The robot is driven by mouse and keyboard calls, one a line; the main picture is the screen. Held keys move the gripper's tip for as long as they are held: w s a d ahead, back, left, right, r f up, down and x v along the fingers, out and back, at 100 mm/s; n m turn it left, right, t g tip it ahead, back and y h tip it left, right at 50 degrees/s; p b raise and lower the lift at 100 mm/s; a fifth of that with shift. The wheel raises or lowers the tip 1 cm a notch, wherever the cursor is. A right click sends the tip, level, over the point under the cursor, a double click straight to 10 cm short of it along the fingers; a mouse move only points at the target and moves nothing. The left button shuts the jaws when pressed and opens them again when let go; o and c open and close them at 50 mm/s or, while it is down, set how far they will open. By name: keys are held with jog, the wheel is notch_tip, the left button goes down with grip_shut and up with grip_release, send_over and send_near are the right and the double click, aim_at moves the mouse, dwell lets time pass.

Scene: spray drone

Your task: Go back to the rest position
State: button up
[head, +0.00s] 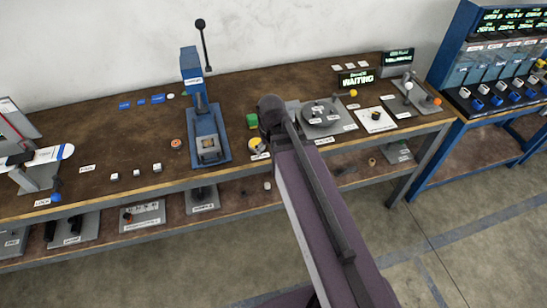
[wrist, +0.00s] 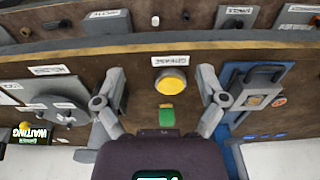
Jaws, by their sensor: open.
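My gripper (wrist: 161,76) is open in the wrist view, its two fingers spread wide with nothing held between them. A round yellow-topped pot (wrist: 172,81) shows in the gap between the fingers, beside a white label that seems to read "GREASE". A green block (wrist: 166,115) lies near it, closer to my gripper's body in the picture. In the head view my arm reaches over the bench, and its end hides most of my gripper. The yellow pot (head: 257,145) and green block (head: 252,120) show just left of the arm's end.
A blue press (head: 207,125) stands left of my arm on the brown bench (head: 110,145). A grey round fixture (head: 322,113) and a "WAITING" display (head: 356,78) are to the right. A blue rack (head: 465,75) stands far right. A lower shelf runs beneath the bench.

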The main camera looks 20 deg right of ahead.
jog(key=shift+g, duration=0.4)
jog(key=s, duration=0.4)
dwell(0.7)
